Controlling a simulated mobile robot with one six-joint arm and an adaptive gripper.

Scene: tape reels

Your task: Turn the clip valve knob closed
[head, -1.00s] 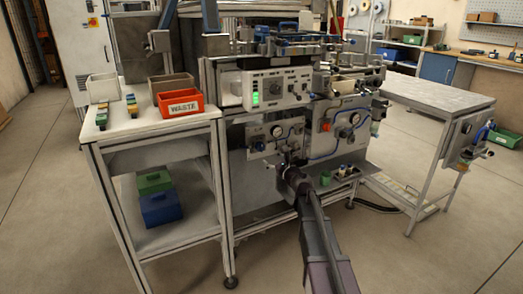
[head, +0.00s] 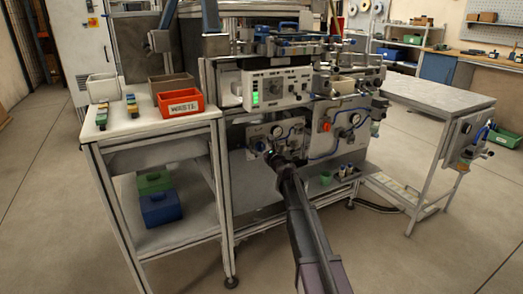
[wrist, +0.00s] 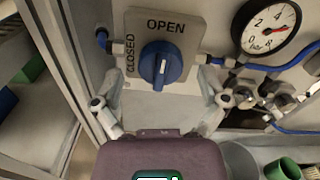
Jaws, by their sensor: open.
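The clip valve knob (wrist: 161,63) is a round blue knob on a grey plate (wrist: 185,22) marked OPEN at the top and CLOSED along the left side. Its white pointer line stands nearly upright, toward OPEN. My gripper (wrist: 160,85) is open in the wrist view, one finger on each side below the knob. The knob lies ahead between the fingers, and no clear contact shows. In the head view my gripper (head: 268,152) is at the lower left panel (head: 290,130) of the machine, and the arm hides most of the knob there.
A pressure gauge (wrist: 268,27) with blue hoses and small fittings is right of the knob. A metal frame post (wrist: 50,45) runs close on the left. A green cup (wrist: 283,169) stands low at the right. The side table (head: 150,125) carries bins, including a red WASTE bin (head: 181,103).

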